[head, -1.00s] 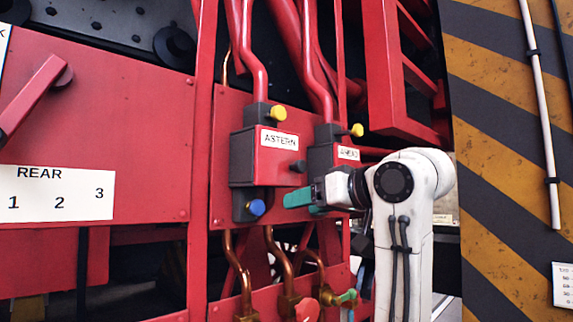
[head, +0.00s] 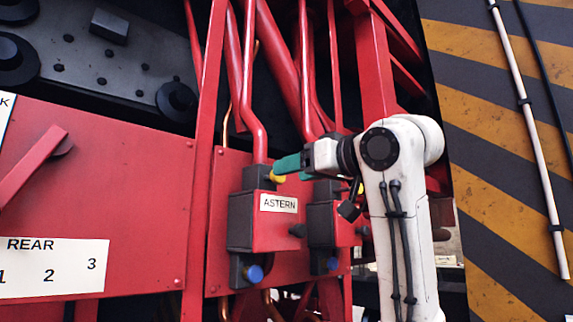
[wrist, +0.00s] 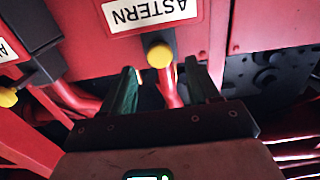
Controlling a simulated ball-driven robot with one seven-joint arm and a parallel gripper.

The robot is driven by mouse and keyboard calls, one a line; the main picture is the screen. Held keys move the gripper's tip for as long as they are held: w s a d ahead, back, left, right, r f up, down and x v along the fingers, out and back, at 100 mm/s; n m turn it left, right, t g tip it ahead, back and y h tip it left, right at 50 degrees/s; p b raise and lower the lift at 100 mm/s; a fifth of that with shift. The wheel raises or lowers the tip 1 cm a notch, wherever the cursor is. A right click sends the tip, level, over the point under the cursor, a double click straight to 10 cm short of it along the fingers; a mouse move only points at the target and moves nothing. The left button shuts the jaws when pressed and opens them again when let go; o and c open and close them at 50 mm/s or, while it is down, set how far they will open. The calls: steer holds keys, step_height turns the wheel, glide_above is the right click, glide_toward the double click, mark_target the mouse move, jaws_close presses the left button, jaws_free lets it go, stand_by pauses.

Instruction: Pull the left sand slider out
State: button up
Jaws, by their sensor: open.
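The left red box, labelled ASTERN (head: 279,204), has a yellow knob (head: 275,177) at its top, a blue knob (head: 254,273) below and a dark knob (head: 297,230) at its side. No part is marked as a sand slider. My gripper (head: 283,165) is open at the level of the yellow knob, its green fingers partly covering it in the head view. In the wrist view, the yellow knob (wrist: 159,54) shows between the fingertips (wrist: 159,70), apart from both fingers; whether it lies deep between them I cannot tell.
A second red box (head: 330,222) stands close to the right, partly behind my arm, with its own blue knob (head: 332,264). Its yellow knob (wrist: 8,96) shows at left in the wrist view. Red pipes (head: 253,110) rise close above the boxes.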

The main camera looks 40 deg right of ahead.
mark_target(267, 179)
steer(key=w+p, duration=0.1)
steer(key=w, duration=0.2)
steer(key=shift+w, duration=0.2)
steer(key=shift+c, duration=0.4)
jaws_close()
steer(key=shift+s, duration=0.1)
